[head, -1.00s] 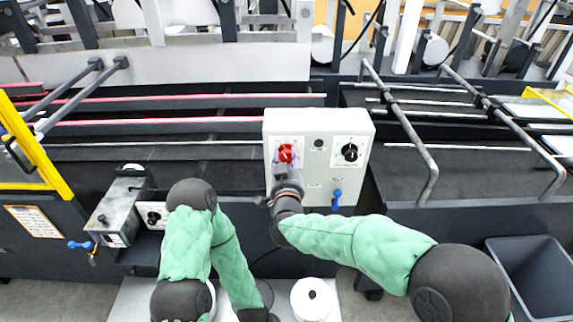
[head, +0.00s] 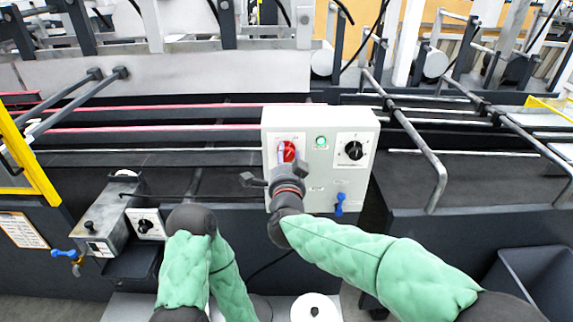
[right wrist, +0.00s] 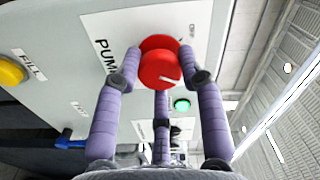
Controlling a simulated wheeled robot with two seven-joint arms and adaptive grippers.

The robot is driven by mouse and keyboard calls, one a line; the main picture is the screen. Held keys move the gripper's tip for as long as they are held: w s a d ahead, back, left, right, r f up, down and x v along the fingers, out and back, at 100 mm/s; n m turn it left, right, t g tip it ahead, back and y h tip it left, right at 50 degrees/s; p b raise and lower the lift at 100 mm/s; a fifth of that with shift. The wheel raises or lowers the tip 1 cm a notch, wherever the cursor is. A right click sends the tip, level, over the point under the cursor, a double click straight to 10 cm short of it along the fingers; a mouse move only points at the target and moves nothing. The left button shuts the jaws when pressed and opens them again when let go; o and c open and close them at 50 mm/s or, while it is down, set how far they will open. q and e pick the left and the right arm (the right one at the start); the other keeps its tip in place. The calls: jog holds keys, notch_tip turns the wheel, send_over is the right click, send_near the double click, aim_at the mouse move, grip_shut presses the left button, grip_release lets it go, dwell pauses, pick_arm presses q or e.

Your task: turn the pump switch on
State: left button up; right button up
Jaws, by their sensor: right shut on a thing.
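The pump switch (head: 287,151) is a red rotary knob on a white plate at the left of the light grey control box. In the right wrist view the red knob (right wrist: 160,66) sits beside the letters "PUM", with an end of its scale partly covered. My right gripper (head: 275,174) is at the knob, its purple fingers (right wrist: 163,80) around it and shut on it. A green lamp (head: 321,142) right of the switch is lit; it also glows in the right wrist view (right wrist: 182,105). My left gripper is not in view.
A black dial (head: 354,150) is at the box's right, and a blue-handled valve (head: 339,203) below. A yellow button (right wrist: 11,71) marked FILL shows in the wrist view. A smaller metal box (head: 110,219) stands left. Rails (head: 410,135) flank the control box.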

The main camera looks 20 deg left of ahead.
jog(key=shift+f+m+b, duration=0.15)
jog(key=shift+m+b, duration=0.2)
jog(key=shift+m, duration=0.15)
jog(key=o, duration=1.2)
jog(key=shift+c, duration=0.2)
jog(key=v, duration=1.2)
